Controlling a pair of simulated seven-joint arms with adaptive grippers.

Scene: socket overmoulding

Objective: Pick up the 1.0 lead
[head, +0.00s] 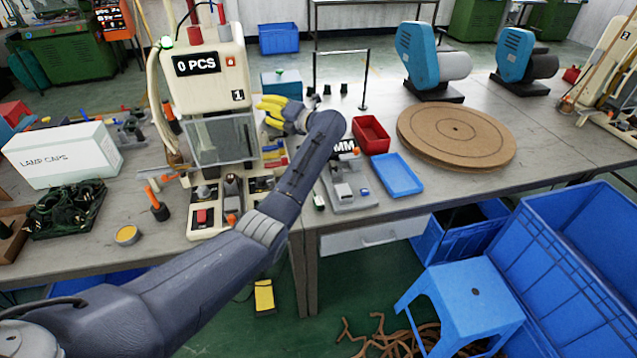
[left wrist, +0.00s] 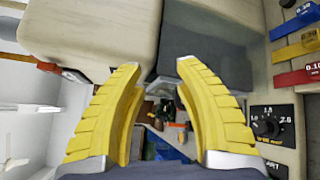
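Blue (left wrist: 298,20), yellow (left wrist: 296,47) and red (left wrist: 299,77) labelled bars are at the upper right there; the red one reads 0.10. A black dial (left wrist: 268,126) with numbers is below them. I cannot make out a lead marked 1.0 in either view. My right gripper is not in view.
My left forearm crosses in front of the bench. A red tray (head: 371,135), a blue tray (head: 398,176) and a round brown board (head: 456,137) lie to the right. The white lamp caps box (head: 62,155) is at the left. A blue stool (head: 465,300) stands in front.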

